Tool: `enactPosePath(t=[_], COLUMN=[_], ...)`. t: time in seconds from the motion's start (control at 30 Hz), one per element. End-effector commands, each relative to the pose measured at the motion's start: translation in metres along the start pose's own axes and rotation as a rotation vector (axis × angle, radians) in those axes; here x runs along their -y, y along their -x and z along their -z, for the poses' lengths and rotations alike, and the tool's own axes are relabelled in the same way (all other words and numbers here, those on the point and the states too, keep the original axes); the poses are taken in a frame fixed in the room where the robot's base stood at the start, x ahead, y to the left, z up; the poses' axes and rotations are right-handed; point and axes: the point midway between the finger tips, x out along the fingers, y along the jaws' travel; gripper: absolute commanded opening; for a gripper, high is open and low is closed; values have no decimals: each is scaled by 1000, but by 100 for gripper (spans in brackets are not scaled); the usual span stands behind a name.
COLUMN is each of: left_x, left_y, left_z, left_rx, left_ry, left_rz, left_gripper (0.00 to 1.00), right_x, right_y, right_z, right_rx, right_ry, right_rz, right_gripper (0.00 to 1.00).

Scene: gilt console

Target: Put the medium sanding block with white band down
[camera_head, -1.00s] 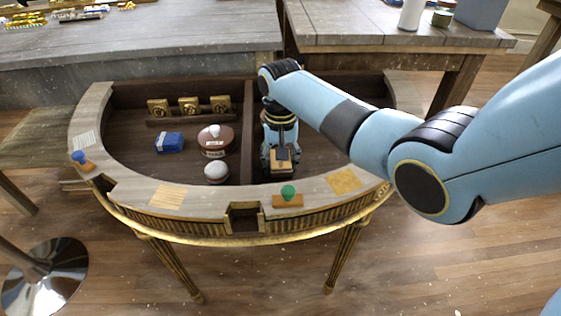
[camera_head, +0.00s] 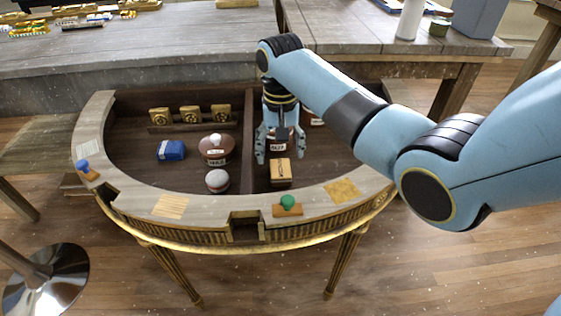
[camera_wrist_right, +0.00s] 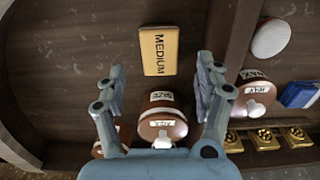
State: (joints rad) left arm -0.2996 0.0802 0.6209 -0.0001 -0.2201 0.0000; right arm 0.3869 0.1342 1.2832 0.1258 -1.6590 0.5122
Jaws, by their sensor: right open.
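The medium sanding block (camera_head: 280,170) lies flat on the dark floor of the console's right compartment, near the front curved rim. In the right wrist view the block (camera_wrist_right: 159,51) shows a yellow-orange face marked MEDIUM; I cannot make out a white band. My right gripper (camera_head: 280,153) is open and empty, just behind and above the block and apart from it. In the right wrist view the spread fingers of the gripper (camera_wrist_right: 160,70) stand to either side, with the block beyond their tips. My left gripper is not in view.
A labelled reddish-brown round container (camera_wrist_right: 162,123) is between my right fingers in the wrist view. A divider (camera_head: 248,140) separates the left compartment, which holds a blue packet (camera_head: 171,150), a brown lidded container (camera_head: 217,150) and a pale round piece (camera_head: 217,180). A green-knobbed piece (camera_head: 288,205) sits on the rim.

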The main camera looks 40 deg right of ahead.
Motion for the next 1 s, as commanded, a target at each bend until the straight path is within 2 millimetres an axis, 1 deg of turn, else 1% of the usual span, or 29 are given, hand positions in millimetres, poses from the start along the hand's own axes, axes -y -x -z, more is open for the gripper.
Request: enactPosePath(t=[0.03,0.1,0.2,0.3,0.43,1.0], left_x=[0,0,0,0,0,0], left_y=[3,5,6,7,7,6], left_z=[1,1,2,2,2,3], left_rx=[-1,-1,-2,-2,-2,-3], left_ry=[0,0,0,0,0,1], left_rz=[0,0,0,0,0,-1], left_gripper=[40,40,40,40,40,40], right_x=[0,0,0,0,0,0], right_y=[13,26,39,47,51,50], right_z=[1,0,0,0,0,0], right_rx=[-3,-2,-1,0,2,2], right_ry=[0,1,1,1,0,0], right_rz=[1,2,1,1,0,0], right_gripper=[70,70,70,70,70,70])
